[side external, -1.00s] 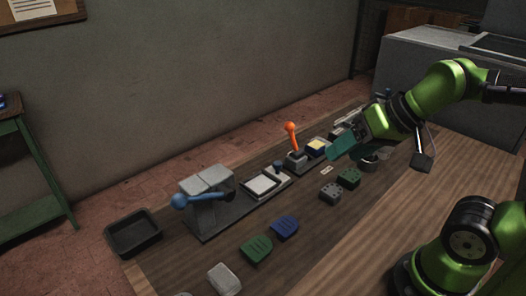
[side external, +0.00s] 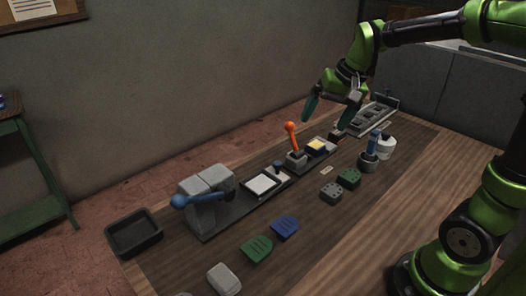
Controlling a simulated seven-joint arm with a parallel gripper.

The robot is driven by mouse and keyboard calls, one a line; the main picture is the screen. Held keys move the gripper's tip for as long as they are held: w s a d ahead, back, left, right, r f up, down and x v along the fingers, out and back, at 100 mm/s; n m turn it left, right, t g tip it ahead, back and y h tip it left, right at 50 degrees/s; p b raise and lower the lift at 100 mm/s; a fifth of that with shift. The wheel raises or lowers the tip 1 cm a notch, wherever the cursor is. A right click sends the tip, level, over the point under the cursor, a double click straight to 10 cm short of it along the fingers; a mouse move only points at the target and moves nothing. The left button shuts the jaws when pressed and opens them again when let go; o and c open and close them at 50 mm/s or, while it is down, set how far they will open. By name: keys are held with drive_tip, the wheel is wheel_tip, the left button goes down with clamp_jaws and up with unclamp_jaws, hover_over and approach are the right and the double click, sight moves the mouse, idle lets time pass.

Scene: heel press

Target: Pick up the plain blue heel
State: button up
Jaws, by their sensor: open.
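A blue heel-shaped piece (side external: 285,227) lies flat on the dark mat near the front middle. Faint lines seem to show on its top, and I cannot tell for sure whether it is plain. My gripper (side external: 330,113) is high above the far half of the bench, behind and to the right of the blue piece. Its two teal fingers are spread apart, with nothing between them.
A green grooved piece (side external: 257,249) lies beside the blue one, with a pale grey piece (side external: 224,279) nearer. Dotted grey (side external: 331,192) and green (side external: 349,178) blocks lie farther right. A press with a blue-knobbed lever (side external: 203,197), an orange lever (side external: 292,137) and a black tray (side external: 134,233) stand behind.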

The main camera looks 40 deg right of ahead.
drive_tip(key=w+d+f+m+g+h, duration=0.1)
drive_tip(key=w+d+f+m+g, duration=0.2)
drive_tip(key=w+d, duration=0.4)
drive_tip(key=w+d+f+m+g, duration=0.1)
drive_tip(key=w+d+f+m, duration=0.3)
drive_tip(key=d, duration=0.6)
drive_tip(key=m, duration=0.3)
hover_over(316, 144)
drive_tip(key=f, duration=0.7)
drive_tip(key=shift+s+a+f, duration=0.1)
drive_tip(key=shift+s+f, duration=0.1)
drive_tip(key=shift+f, duration=0.05)
drive_tip(key=shift+w+f, duration=0.1)
drive_tip(key=shift+f, duration=3.1)
drive_tip(key=c, duration=1.4)
